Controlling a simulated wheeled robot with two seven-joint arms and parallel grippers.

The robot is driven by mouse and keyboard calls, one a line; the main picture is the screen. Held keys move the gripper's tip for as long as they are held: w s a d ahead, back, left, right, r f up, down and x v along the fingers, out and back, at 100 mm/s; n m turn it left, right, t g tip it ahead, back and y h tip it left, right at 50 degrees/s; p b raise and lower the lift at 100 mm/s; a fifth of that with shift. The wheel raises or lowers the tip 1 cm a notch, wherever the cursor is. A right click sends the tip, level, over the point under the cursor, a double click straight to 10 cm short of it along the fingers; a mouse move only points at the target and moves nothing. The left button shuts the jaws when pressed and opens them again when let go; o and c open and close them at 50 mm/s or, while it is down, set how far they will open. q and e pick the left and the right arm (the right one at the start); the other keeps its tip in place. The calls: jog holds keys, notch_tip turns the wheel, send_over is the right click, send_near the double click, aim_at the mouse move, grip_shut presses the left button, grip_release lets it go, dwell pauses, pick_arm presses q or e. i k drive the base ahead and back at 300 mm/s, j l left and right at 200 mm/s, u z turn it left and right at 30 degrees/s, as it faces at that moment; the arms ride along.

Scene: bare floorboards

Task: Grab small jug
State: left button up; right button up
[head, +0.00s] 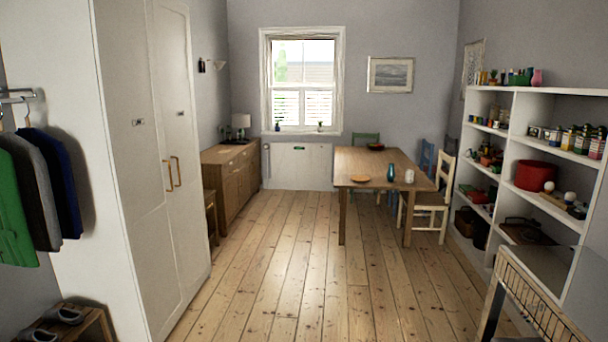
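A small white vessel (409,176), which looks like a small jug, stands upright near the front right of the wooden table (365,160). It is too small in the picture to make out a handle or spout. A teal vase-like vessel (390,172) stands just left of it, apart from it. A pink vessel (537,77) stands on top of the white shelf unit; I cannot tell whether it is a jug. Neither of my grippers is in view.
A chair (433,196) stands at the table's right side. A shallow orange dish (359,179) lies on the table's front left. White shelves (509,140) line the right, a tall white wardrobe (128,150) the left. The floorboards (285,260) between are clear up to the table.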

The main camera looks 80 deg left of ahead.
aim_at(409, 177)
jog(key=u, duration=1.95)
jog(key=i, duration=5)
jog(key=i+u, duration=0.25)
jog(key=i, duration=0.25)
jog(key=i+u, duration=0.2)
jog(key=i, duration=0.25)
jog(key=i+l+u, duration=0.25)
jog(key=i, duration=0.25)
jog(key=i+l+u, duration=0.2)
jog(key=i, duration=0.25)
